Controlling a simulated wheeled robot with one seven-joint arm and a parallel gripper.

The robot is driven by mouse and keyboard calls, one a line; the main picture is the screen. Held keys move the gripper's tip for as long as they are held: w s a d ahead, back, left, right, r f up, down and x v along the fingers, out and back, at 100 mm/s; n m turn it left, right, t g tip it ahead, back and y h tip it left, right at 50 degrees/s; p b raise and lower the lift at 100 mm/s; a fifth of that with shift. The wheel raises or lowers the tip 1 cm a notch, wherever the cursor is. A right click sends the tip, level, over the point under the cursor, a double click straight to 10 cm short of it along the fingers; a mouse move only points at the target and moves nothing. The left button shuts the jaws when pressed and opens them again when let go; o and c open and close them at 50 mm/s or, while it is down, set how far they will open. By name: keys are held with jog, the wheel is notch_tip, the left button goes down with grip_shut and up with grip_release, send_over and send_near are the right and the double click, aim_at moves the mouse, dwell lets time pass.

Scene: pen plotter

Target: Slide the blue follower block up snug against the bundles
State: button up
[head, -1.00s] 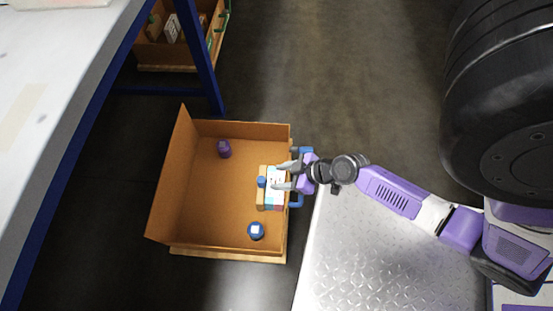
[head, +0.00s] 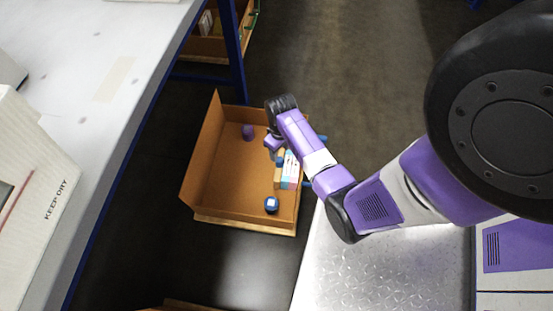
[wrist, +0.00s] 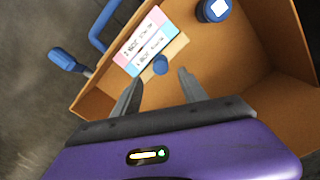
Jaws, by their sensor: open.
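The bundles (wrist: 146,42), pink, white and pale blue with printed labels, lie in a row against one wall inside the crate; the head view shows them too (head: 290,171). Beside them is a tan block (wrist: 178,47) with a blue round knob (wrist: 160,65), seemingly the follower; no all-blue block shows there. I cannot tell whether it touches the bundles. My gripper (wrist: 160,76) is open and empty, its fingers on either side of the knob in the wrist view, with the knob beyond the tips. In the head view my gripper (head: 275,144) is above the crate, partly hidden by my arm.
The orange-brown crate (head: 222,183) also holds a purple object (head: 248,132) and a dark blue round item with a white label (head: 271,204). Blue handles (wrist: 70,60) stick out beside the bundles' wall. A white table (head: 110,75) stands at left. The crate floor is largely clear.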

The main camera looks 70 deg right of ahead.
aim_at(280, 160)
jog(key=shift+s+f, duration=0.15)
jog(key=shift+f, duration=0.05)
notch_tip(280, 160, down, 7)
jog(key=b, duration=0.4)
jog(key=shift+a+f, duration=0.1)
jog(key=shift+f, duration=0.05)
jog(key=shift+c, duration=0.2)
grip_shut()
dwell(1.0)
